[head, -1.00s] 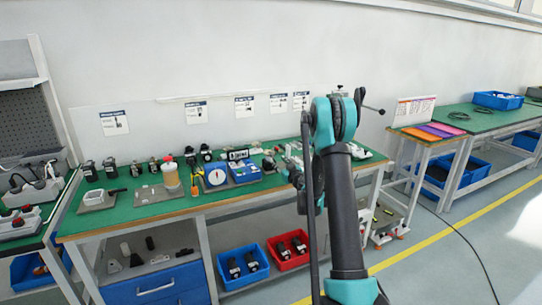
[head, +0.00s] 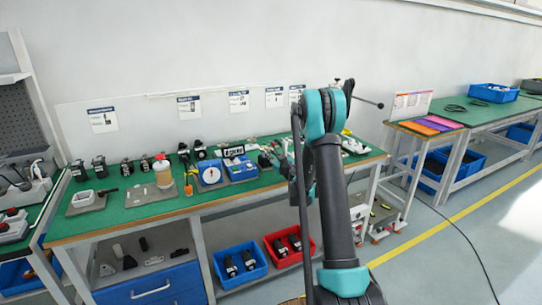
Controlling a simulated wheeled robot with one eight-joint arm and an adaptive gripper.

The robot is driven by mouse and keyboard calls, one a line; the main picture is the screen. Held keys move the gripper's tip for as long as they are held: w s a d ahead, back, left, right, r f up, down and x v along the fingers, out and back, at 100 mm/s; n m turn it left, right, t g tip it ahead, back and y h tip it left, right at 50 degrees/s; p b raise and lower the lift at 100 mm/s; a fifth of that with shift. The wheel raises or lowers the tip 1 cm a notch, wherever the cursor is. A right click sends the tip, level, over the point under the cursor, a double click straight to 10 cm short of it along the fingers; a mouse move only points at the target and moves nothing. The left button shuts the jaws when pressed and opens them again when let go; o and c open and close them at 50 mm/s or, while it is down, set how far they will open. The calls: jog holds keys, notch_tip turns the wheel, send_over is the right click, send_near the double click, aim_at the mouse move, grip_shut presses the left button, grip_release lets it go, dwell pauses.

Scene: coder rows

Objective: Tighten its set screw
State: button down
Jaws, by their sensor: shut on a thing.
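My arm rises in front of the green-topped workbench (head: 130,218), with its teal elbow joint at the top. The far end of the arm runs down behind it toward the bench, and my gripper is hidden there, so its fingers and anything in them do not show. Several dark motor-like units (head: 100,166) stand in a row along the back of the bench. No set screw can be made out at this size. Small parts lie at the right end, partly behind the arm.
A jar (head: 163,176) and a grey plate (head: 86,204) stand on the bench's left. Blue (head: 243,270) and red (head: 283,256) bins with dark parts sit below. A small side table (head: 439,133) stands right. The floor right of the arm is mostly clear, with a cable.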

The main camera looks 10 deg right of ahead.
jog(key=shift+m, duration=0.4)
jog(key=m, duration=0.2)
jog(key=shift+m, duration=0.4)
jog(key=m, duration=0.3)
jog(key=shift+d+m, duration=0.1)
jog(key=shift+m, duration=0.2)
jog(key=m, duration=0.3)
jog(key=shift+m, duration=0.3)
jog(key=m, duration=0.3)
jog(key=shift+f+m, duration=0.1)
jog(key=shift+m, duration=0.3)
jog(key=m, duration=1.5)
jog(key=shift+f, duration=0.1)
